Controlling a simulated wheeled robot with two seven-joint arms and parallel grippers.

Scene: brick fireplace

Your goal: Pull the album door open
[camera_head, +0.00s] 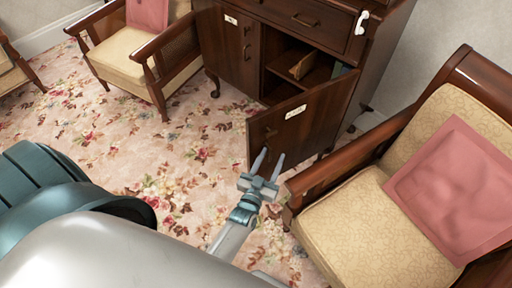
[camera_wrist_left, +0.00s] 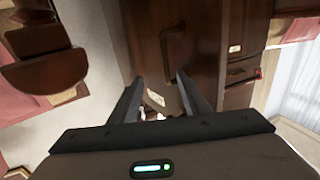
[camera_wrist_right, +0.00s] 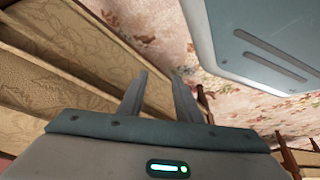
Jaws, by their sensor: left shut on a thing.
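The album door (camera_head: 315,125), a dark wooden cabinet door with a small white label and a handle, stands swung out at the right of the cabinet (camera_head: 335,40). My left gripper (camera_head: 268,156) is at the door's lower left part, just below its handle (camera_head: 269,132). I take it as shut on the door; the exact grip point is unclear. In the left wrist view, a handle (camera_wrist_left: 172,42) shows beyond the fingers (camera_wrist_left: 160,82). My right gripper (camera_wrist_right: 160,77) is open and empty near a cushioned chair, in its own wrist view only.
An armchair with a pink cushion (camera_head: 455,190) stands close to the right of the open door. Another armchair (camera_head: 125,60) is at the upper left. The left cabinet door (camera_head: 228,45) is closed. Flowered carpet (camera_head: 160,150) is clear left of the door.

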